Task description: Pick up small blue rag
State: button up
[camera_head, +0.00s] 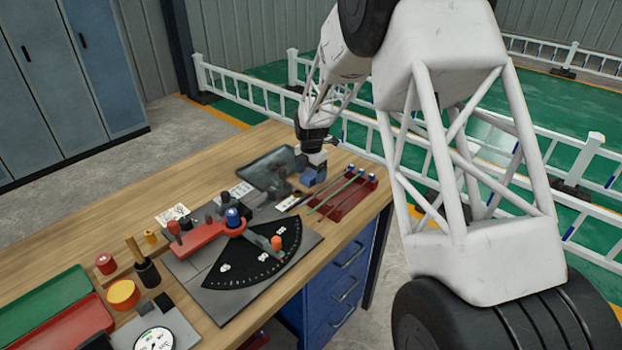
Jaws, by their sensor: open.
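My gripper (313,168) is at the far right part of the wooden workbench, pointing down just above or at its top. It is small and partly hidden by my own arm. A small blue patch (312,178) shows right at its fingertips; I cannot tell whether this is the blue rag or part of the fingers. Just left of the gripper lies a dark grey-blue, sheet-like piece (266,174), blurred in outline; it may be the rag, but I cannot tell. No grip on anything can be made out.
Right of the gripper is a red rack (345,198) with thin rods. In front is a grey plate with a black dial (262,255) and red lever. Green (45,305) and red (65,328) trays are at the left. The back left of the workbench (150,185) is clear.

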jog(key=shift+f, duration=0.65)
jog(key=shift+c, duration=0.3)
jog(key=c, duration=1)
